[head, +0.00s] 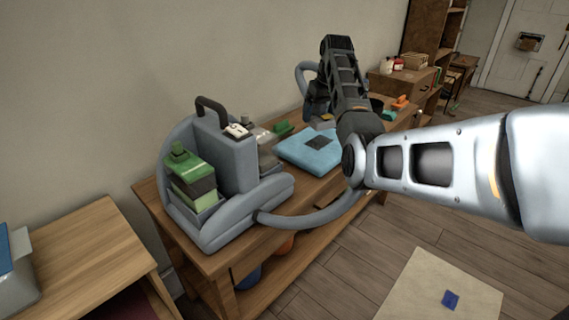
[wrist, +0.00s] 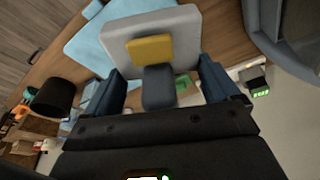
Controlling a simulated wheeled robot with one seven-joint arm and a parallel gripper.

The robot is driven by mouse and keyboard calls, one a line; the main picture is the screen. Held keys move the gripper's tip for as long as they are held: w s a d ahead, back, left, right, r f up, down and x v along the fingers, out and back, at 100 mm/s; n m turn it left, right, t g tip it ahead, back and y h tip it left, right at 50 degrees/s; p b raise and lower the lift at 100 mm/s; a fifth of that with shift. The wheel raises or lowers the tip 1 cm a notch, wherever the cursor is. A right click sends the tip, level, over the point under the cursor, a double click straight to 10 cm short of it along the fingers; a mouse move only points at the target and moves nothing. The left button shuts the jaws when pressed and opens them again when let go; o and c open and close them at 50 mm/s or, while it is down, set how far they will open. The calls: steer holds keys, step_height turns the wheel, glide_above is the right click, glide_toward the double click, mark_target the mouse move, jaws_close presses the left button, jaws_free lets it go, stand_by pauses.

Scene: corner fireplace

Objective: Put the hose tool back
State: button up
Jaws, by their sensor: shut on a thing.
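The hose tool shows in the wrist view as a pale grey head (wrist: 190,28) with a yellow patch and a darker neck. My gripper (wrist: 165,90) is shut on it, the neck between the two blue fingers. In the head view my gripper (head: 318,103) is above the far part of the bench, partly hidden by my arm. The grey-blue cleaning machine (head: 233,160), with a dark handle and green bottle, stands at the bench's near end. Its hose (head: 315,219) runs from the base, under my arm; a loop shows beside the gripper. The tool's resting place cannot be made out.
A folded light blue cloth (head: 305,153) with a dark square lies on the wooden bench (head: 290,207) right of the machine. Small orange and green items (head: 400,101) lie farther along. A second wooden table (head: 85,255) stands at left. Floor at right holds a pale mat (head: 425,285).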

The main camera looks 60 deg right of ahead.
steer(key=w+a+f+p, duration=0.2)
steer(key=w+a+f, duration=0.3)
steer(key=a+f, duration=0.4)
steer(key=shift+f, duration=0.6)
steer(key=shift+w+f, duration=0.1)
steer(key=shift+f, duration=0.1)
steer(key=shift+f, duration=0.35)
steer(key=shift+f, duration=0.1)
steer(key=o, duration=0.7)
steer(key=shift+o, duration=0.2)
